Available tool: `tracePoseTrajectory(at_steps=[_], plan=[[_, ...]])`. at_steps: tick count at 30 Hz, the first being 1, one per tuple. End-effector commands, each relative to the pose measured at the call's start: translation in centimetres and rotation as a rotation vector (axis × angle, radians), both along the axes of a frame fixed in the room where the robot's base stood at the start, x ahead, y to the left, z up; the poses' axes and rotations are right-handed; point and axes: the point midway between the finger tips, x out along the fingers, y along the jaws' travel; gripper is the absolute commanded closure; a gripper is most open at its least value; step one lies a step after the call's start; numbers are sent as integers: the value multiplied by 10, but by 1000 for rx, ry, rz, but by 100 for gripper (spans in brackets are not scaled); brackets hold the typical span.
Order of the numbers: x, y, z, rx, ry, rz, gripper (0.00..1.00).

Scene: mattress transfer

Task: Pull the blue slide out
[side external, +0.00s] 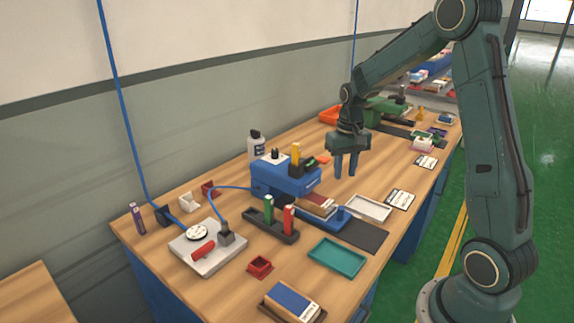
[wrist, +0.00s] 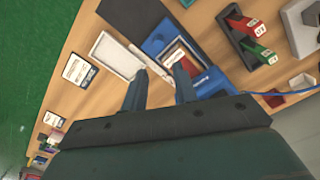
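The blue slide (side external: 331,222) sticks out low from the front of the blue machine (side external: 283,180), with a small upright blue knob (side external: 342,213) at its outer end. A dark red block with a pale label (side external: 317,205) lies on it. In the wrist view the slide (wrist: 153,46) shows beyond my fingers, beside the red block (wrist: 175,58); part of the machine (wrist: 208,80) is hidden by my gripper. My gripper (side external: 345,172) is open and empty, pointing down, above and to the right of the slide. Its two fingers (wrist: 161,76) stand apart in the wrist view.
A white tray (side external: 368,208) lies right of the slide, and a dark mat (side external: 366,237) in front. A black rack (side external: 271,226) with green and red handled pieces stands to the left. A teal tray (side external: 338,257) lies near the front edge. A white bottle (side external: 257,147) stands behind the machine.

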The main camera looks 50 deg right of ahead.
Motion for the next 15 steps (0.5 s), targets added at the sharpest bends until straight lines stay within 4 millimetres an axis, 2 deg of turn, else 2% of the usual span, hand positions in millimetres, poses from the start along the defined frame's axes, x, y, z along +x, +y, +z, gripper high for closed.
tracePoseTrajectory(at_steps=[15], plan=[[1,-4,-14,4,8,-10,71]])
